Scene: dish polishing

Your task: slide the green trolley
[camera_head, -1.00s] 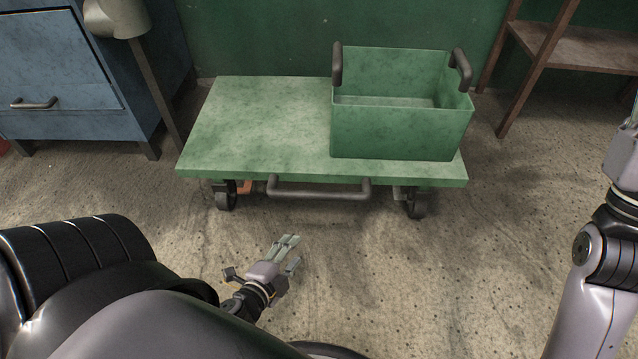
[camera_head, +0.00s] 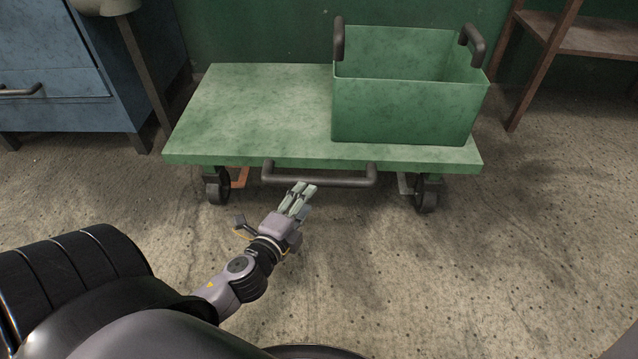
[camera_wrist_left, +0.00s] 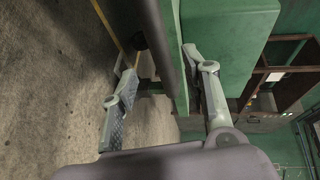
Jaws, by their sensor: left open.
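The green trolley (camera_head: 258,108) stands on the floor ahead, with a flat deck and dark wheels. Its dark bar handle (camera_head: 345,181) runs along the near edge. A green box (camera_head: 405,112) with two dark handles sits on the right part of the deck. My left gripper (camera_head: 302,193) is open, its fingertips close to the handle, near its left part. In the left wrist view, the dark handle (camera_wrist_left: 162,45) lies between my open fingers (camera_wrist_left: 168,85), with the trolley's green edge (camera_wrist_left: 232,35) at the right. Contact cannot be told. My right gripper is out of view.
A blue cabinet (camera_head: 55,60) stands at the left, with a brown post (camera_head: 143,70) beside it. A brown wooden shelf (camera_head: 590,38) stands at the back right. A green wall is close behind the trolley. The floor (camera_head: 480,270) right of my left arm is clear.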

